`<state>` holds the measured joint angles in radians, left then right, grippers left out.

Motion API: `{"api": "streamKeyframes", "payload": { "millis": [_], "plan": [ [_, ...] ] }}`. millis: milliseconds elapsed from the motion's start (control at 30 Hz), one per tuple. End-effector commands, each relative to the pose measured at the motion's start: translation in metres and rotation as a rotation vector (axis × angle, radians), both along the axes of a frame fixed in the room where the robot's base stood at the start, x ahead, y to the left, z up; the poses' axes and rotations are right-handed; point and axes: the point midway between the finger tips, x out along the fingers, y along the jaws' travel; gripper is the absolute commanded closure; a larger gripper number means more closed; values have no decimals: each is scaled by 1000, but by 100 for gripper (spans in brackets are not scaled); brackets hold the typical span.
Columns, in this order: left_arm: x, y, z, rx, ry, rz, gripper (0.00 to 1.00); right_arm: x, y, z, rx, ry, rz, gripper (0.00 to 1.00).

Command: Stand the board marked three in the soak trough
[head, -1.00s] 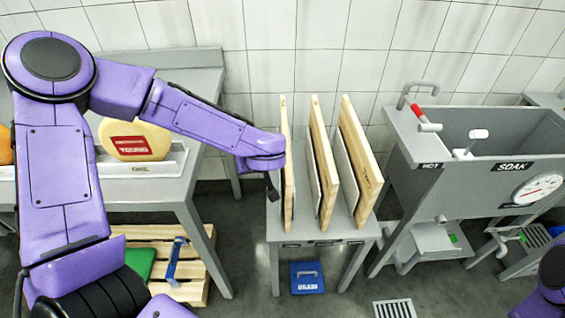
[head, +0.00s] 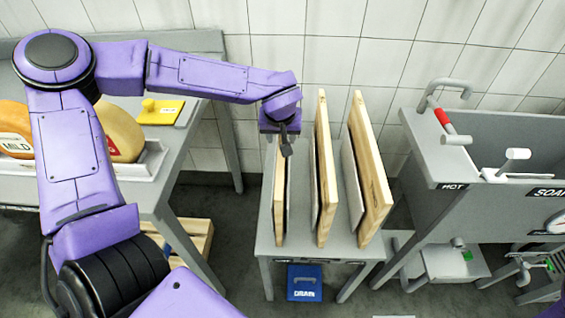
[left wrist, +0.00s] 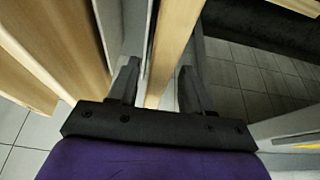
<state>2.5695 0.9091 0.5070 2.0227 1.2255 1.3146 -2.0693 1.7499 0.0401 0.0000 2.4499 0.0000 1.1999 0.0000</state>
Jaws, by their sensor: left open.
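Three pale wooden boards stand upright on a small grey table: a left board (head: 280,205), a middle board (head: 324,175) and a right board (head: 372,180). I cannot read a number on any of them. My left gripper (head: 286,147) is open, pointing down at the top of the left board. In the left wrist view, the left gripper (left wrist: 156,85) has a board's edge (left wrist: 172,50) between its two fingers, not clamped. The grey soak trough (head: 455,185), labelled SOAK, stands to the right. My right gripper is out of view.
A red-handled tap (head: 446,122) sits at the trough's left rim, and a white-topped handle (head: 513,158) stands near its front. Cheese wheels (head: 121,130) rest on the left counter. A blue DRAIN box (head: 304,283) is under the board table (head: 305,252). A tiled wall closes the back.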

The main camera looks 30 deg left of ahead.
Motion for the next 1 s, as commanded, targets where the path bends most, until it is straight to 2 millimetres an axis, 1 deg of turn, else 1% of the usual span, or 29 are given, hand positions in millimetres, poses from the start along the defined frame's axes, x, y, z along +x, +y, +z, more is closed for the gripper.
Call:
{"api": "streamKeyframes", "payload": {
  "millis": [33, 133, 367, 400, 467, 500, 533, 1000],
  "plan": [
    [2, 0, -12, 1, 4, 1, 51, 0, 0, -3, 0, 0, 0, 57],
    [7, 2, -22, 0, 3, -1, 51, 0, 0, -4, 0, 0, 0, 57],
    [9, 3, -24, 1, 0, -2, 51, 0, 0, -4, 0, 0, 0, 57],
    [9, 3, -24, 1, 1, -3, 58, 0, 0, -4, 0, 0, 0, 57],
    [9, 3, -24, 1, 1, -3, 77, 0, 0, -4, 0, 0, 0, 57],
    [9, 3, -24, 1, 1, -3, 90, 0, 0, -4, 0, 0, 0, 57],
    [9, 2, -24, 1, 1, -3, 100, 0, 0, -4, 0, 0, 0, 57],
    [9, 2, -23, 0, 0, -3, 100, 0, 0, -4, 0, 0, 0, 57]
  ]
}}
